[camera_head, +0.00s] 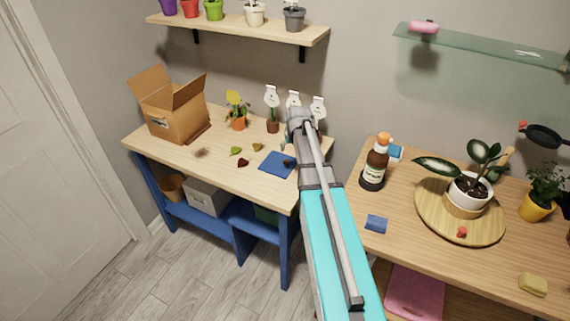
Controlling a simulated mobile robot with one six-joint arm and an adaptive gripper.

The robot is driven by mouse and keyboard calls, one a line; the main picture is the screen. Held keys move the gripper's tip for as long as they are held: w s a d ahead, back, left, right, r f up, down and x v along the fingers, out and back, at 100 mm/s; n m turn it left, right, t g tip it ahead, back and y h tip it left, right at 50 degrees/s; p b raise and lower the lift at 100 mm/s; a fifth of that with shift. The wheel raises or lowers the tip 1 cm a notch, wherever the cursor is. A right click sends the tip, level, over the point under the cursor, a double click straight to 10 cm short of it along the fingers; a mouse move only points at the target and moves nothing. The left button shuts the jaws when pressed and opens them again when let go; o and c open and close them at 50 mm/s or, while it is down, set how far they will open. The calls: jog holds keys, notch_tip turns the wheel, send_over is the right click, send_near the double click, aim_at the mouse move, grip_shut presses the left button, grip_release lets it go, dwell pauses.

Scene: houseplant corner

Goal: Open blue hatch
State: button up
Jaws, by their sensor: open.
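No clearly recognisable blue hatch with a handle or hinge shows. A flat blue square panel (276,163) lies on the left wooden table, just left of my arm, with a small dark item on its right part. I cannot tell whether it is a hatch. My turquoise and grey arm reaches up the middle of the picture, its grey far end in front of the wall and the back of the left table. No gripper fingers can be made out there.
The left table (160,150) has a blue frame and holds a cardboard box (176,112), potted plants and loose leaves. The right table (400,238) holds a brown bottle (374,167), a small blue block (376,223) and a round board (430,212) with a plant. Floor (175,270) is clear in front.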

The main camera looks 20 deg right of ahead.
aim_at(286, 161)
jog(key=shift+b+x, duration=5)
jog(key=shift+x, duration=0.75)
grip_shut()
